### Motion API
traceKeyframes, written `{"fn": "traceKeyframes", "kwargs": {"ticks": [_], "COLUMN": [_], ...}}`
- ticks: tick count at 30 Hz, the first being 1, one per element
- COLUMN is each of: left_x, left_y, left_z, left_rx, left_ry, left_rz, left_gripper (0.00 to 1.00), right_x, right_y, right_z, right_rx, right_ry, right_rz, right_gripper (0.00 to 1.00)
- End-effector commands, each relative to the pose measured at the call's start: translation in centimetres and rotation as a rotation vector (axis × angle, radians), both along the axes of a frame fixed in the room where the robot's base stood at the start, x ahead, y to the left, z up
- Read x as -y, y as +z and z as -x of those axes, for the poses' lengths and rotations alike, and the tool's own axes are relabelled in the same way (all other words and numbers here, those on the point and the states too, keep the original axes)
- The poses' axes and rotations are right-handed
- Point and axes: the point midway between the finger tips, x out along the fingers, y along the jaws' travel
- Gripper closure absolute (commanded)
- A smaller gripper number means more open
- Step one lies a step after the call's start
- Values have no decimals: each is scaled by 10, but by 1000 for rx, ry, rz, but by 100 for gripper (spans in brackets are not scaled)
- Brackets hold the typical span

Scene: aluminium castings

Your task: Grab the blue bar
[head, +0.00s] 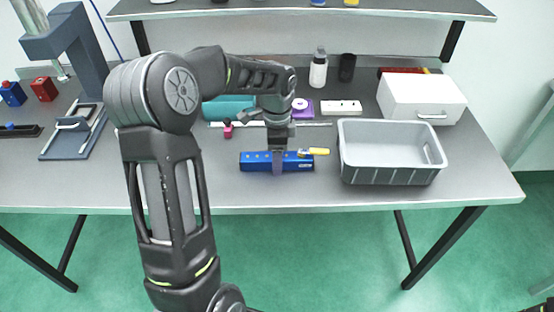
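The blue bar (256,161) lies on the grey table near its front edge, left of the grey crate. My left gripper (278,163) points straight down over the middle of the bar. One finger shows against the bar's front face; the other is hidden behind the bar. I cannot tell whether the fingers press on the bar or only straddle it. The bar appears to rest flat on the table. My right gripper is not in view.
A grey crate (390,181) stands just right of the bar, with a yellow-handled tool (319,151) between them. A white box (422,98), a power strip (341,107) and bottles (318,70) stand behind. A pink item (228,131) and teal cylinder (228,108) are at back left. The table's front left is clear.

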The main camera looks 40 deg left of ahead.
Motion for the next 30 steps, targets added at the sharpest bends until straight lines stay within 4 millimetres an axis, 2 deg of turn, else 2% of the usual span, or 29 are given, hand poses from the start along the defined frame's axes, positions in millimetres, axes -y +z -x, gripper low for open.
{"fn": "traceKeyframes", "kwargs": {"ticks": [11, 30], "left_x": [0, 0], "left_y": [0, 0], "left_z": [0, 0], "left_rx": [0, 0], "left_ry": [0, 0], "left_rz": [0, 0], "left_gripper": [38, 91], "right_x": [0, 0], "right_y": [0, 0], "right_z": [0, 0], "right_rx": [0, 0], "right_ry": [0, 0], "right_rz": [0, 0], "right_gripper": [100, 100]}}
